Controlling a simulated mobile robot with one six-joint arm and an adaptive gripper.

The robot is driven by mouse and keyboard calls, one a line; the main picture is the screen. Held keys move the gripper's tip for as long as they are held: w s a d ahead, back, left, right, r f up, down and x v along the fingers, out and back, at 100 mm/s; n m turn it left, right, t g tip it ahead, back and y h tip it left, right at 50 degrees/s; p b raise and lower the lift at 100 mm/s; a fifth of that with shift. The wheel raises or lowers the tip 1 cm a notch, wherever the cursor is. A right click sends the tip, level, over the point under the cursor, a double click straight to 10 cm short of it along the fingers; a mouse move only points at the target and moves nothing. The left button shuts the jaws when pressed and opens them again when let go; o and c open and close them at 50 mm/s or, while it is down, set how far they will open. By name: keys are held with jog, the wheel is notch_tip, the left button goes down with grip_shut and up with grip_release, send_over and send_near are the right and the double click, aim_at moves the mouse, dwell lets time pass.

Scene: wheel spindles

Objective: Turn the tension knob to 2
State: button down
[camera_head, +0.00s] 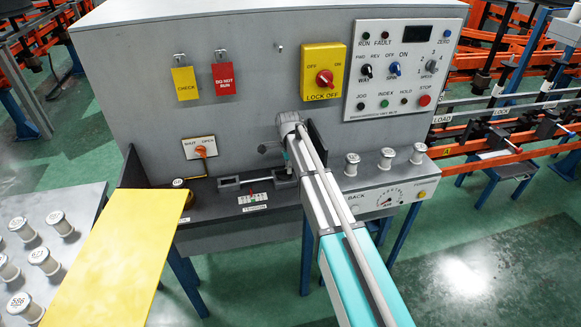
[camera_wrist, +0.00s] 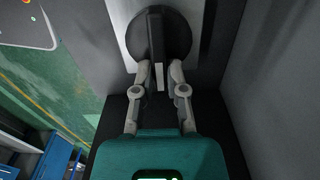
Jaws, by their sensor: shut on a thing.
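In the wrist view, a dark round knob (camera_wrist: 177,28) with a raised upright bar (camera_wrist: 156,48) across it is at the top middle. The bar has a pale end toward me. My gripper (camera_wrist: 159,78) has its two grey fingers closed on either side of the bar. No number or scale around the knob can be read. In the head view, my arm reaches to the machine's middle and hides the knob and fingertips. A small white label (camera_head: 255,208), apparently reading TENSION, is on the ledge left of my arm.
Several white spools (camera_head: 388,158) stand on the ledge right of my arm, above a gauge (camera_head: 388,201). A yellow LOCK OFF switch (camera_head: 322,58) and a control panel (camera_head: 404,70) are above. A yellow board (camera_head: 115,245) and spool table (camera_head: 90,200) are at left. Grey walls flank my gripper closely.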

aim_at(283, 169)
jog(key=shift+w, duration=0.15)
jog(key=c, duration=0.7)
grip_release()
jog(key=shift+f, duration=0.1)
jog(key=shift+c, duration=0.2)
jog(key=shift+o, duration=0.3)
notch_tip(283, 169, up, 14)
jog(key=a+n+p, duration=0.1)
jog(key=a+p, duration=0.1)
jog(key=p, duration=1.2)
jog(key=shift+s, duration=0.45)
jog(key=shift+f, duration=0.15)
notch_tip(283, 169, down, 14)
jog(key=b, duration=1.4)
jog(key=shift+r, duration=0.2)
